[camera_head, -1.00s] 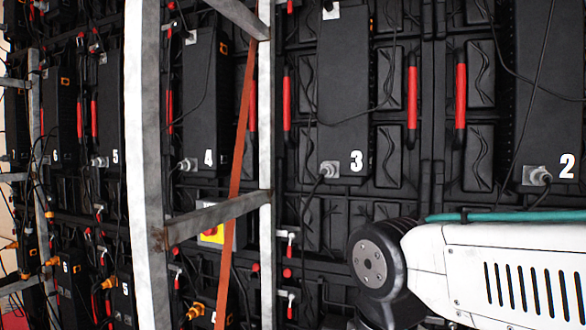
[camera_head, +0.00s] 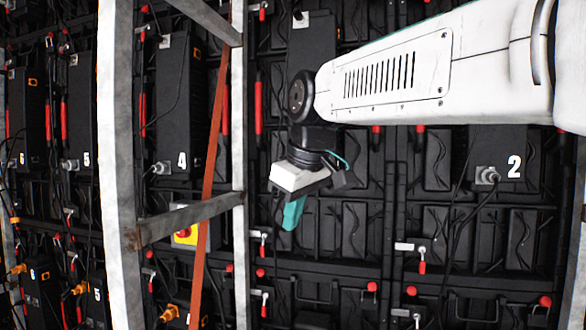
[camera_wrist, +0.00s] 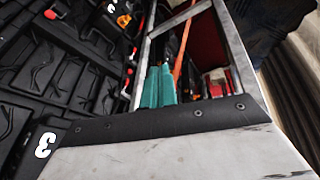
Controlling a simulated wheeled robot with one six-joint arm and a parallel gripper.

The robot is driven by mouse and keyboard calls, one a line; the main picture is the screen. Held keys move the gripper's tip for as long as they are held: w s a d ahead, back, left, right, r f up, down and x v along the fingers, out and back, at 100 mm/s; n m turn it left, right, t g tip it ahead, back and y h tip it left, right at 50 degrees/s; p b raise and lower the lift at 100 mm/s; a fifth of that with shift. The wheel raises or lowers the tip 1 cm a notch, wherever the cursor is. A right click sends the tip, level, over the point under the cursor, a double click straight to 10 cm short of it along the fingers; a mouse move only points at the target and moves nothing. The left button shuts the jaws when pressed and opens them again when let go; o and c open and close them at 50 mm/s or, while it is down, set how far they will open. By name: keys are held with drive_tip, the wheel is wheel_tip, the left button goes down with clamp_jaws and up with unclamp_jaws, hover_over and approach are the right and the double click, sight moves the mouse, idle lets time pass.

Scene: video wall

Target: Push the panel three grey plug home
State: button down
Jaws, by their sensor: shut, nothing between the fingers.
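Panel three (camera_head: 311,45) is a tall dark box; its upper part shows in the head view, and my arm and gripper cover its lower part. Its number 3 (camera_wrist: 44,145) shows at the lower left of the wrist view. The grey plug of panel three is hidden in both views. My gripper (camera_head: 293,212) has teal fingers, shut and empty, pointing down in front of the lower panel area. The fingers also show together in the wrist view (camera_wrist: 158,88). I cannot tell whether the gripper touches anything.
A grey metal frame (camera_head: 118,165) and an orange strap (camera_head: 212,130) stand left of my gripper. Panel four's grey plug (camera_head: 160,168) and panel two's grey plug (camera_head: 487,175) show on either side. A yellow and red switch (camera_head: 185,236) sits behind the frame. Loose black cables hang around.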

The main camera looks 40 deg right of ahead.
drive_tip(key=w+d+r+n+t, duration=0.1)
drive_tip(key=w+d+r, duration=0.3)
drive_tip(key=r, duration=0.3)
drive_tip(key=w+d+r+n+t+h, duration=0.1)
drive_tip(key=w+d+r+n, duration=0.1)
drive_tip(key=w+d+r, duration=0.3)
wheel_tip(320, 180, up, 3)
drive_tip(key=shift+w+f+t, duration=0.1)
drive_tip(key=shift+w+t, duration=0.2)
drive_tip(key=shift+w, duration=0.05)
drive_tip(key=shift+d, duration=0.1)
drive_tip(key=w+d+f, duration=0.4)
drive_tip(key=w+f, duration=0.4)
drive_tip(key=shift+w+d, duration=0.15)
drive_tip(key=shift+d, duration=0.1)
